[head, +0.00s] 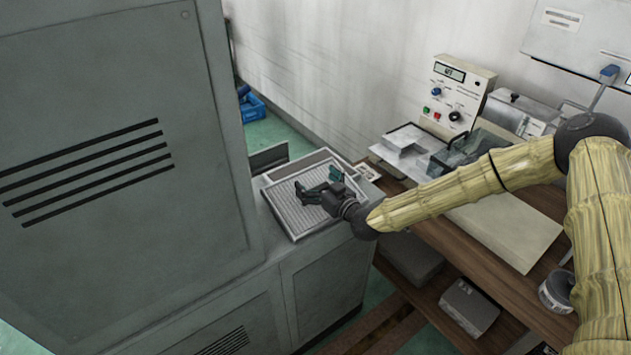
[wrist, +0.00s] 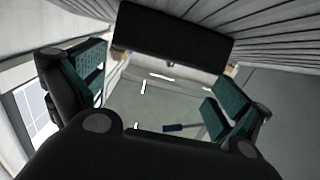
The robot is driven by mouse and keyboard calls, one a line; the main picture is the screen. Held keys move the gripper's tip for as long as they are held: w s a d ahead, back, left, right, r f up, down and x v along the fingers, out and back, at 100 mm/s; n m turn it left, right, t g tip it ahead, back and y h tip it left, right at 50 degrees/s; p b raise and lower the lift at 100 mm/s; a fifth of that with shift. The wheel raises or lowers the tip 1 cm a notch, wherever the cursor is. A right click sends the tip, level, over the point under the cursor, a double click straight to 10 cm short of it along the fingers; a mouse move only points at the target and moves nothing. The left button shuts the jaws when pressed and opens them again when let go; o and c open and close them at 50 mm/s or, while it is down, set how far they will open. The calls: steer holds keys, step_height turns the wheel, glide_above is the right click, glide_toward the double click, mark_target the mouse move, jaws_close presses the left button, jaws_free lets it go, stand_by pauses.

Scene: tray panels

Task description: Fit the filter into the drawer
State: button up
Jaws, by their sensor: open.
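The filter (head: 296,218) is a flat grey ribbed panel with a pale rim. In the head view it lies at the right end of the grey cabinet's top. A pale tray-like frame (head: 322,157) surrounds or adjoins its far side; I take this to be the drawer. I cannot tell whether the filter sits inside it or on it. My gripper (head: 317,184) is over the filter, fingers apart, and hides part of it. In the wrist view my gripper (wrist: 160,95) has its teal-padded fingers wide apart with nothing between them. I cannot tell whether it touches the filter.
A tall grey cabinet (head: 100,120) with slots stands at the left. A wooden bench (head: 530,215) at the right holds a control box (head: 455,95) and other equipment. A grey box (head: 468,305) lies on its lower shelf. A blue crate (head: 252,107) is on the floor behind.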

steer(key=shift+s+d+r, duration=0.1)
steer(key=shift+r, duration=0.25)
steer(key=b+v, duration=0.2)
steer(key=v, duration=0.9)
steer(key=shift+s+d+b, duration=0.2)
steer(key=shift+s+b, duration=0.15)
